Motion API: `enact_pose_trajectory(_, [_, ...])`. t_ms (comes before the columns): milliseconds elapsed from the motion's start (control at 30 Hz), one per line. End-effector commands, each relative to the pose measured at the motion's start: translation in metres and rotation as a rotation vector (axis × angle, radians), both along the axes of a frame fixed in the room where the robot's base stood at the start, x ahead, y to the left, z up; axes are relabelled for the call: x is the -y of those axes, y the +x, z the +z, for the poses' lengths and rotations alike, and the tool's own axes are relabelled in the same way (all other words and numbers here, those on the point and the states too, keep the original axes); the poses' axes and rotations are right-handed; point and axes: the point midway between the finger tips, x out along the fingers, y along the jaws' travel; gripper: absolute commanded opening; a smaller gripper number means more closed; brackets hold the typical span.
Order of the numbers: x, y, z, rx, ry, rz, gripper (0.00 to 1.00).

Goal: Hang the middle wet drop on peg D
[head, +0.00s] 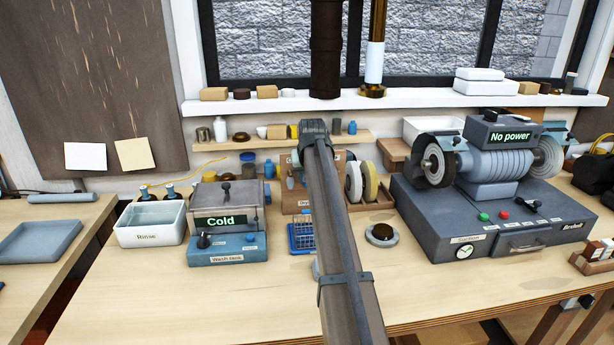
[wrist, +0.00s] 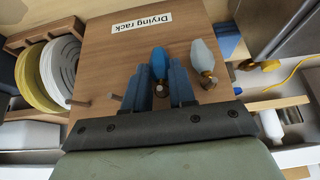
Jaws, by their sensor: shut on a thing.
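My gripper (wrist: 157,84) is shut on a blue glass drop (wrist: 158,60) with a brass cap, in the wrist view. The drop is between the two blue fingers, close in front of the wooden drying rack (wrist: 104,56). I cannot tell whether it touches a peg. A pale drop (wrist: 202,57) with a brass cap is at the rack just right of the gripper. Two bare pegs show to the left, an outer peg (wrist: 77,102) and an inner peg (wrist: 113,97). Peg letters are not readable. In the head view my arm hides the gripper and most of the rack (head: 295,196).
Yellow and white wheels (head: 362,183) stand right of the rack. A blue basket (head: 301,237) is in front of it. The wash tank (head: 227,249), reading Cold, and the white rinse tray (head: 150,224) are left. The grinder (head: 490,170) is right. The front bench is mostly clear.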

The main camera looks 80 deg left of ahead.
Motion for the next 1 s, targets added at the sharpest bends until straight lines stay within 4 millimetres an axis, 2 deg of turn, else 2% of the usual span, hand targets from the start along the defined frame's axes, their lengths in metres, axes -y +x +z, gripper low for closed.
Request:
enact_pose_trajectory(433, [-0.0001, 0.0, 0.0, 0.0, 0.0, 0.0, 0.13])
enact_pose_trajectory(467, [-0.0001, 0.0, 0.0, 0.0, 0.0, 0.0, 0.26])
enact_pose_trajectory(767, [-0.0001, 0.0, 0.0, 0.0, 0.0, 0.0, 0.54])
enact_pose_trajectory(1000, [-0.0001, 0.0, 0.0, 0.0, 0.0, 0.0, 0.55])
